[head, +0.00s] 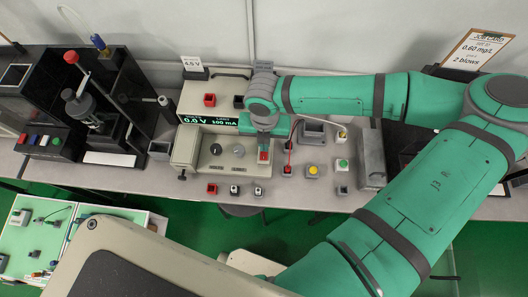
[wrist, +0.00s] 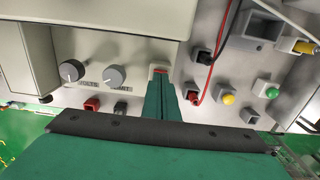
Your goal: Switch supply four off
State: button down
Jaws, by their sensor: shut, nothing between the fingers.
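The beige bench power supply (head: 185,150) stands at the middle of the bench, with two round knobs on its front panel and a lit green display (head: 208,130) above. The display seems to start with 0.0; the rest is hard to read. A small red rocker switch (head: 263,157) sits right of the knobs. My gripper (head: 263,145) is shut and empty, with its tips at or very near this switch. In the wrist view my shut fingers (wrist: 161,85) cover most of the switch, leaving a thin red strip (wrist: 159,71). I cannot tell its position or any contact.
Red and black sockets (wrist: 91,103) lie below the knobs. A yellow button (head: 313,171), a green button (head: 342,164) and plugged leads are close on the right. A grey block (head: 372,160) stands farther right. A black apparatus (head: 85,105) fills the left.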

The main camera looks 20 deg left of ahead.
jog(key=shift+f, duration=0.7)
dwell(1.0)
notch_tip(320, 180, up, 7)
dwell(0.9)
dwell(0.5)
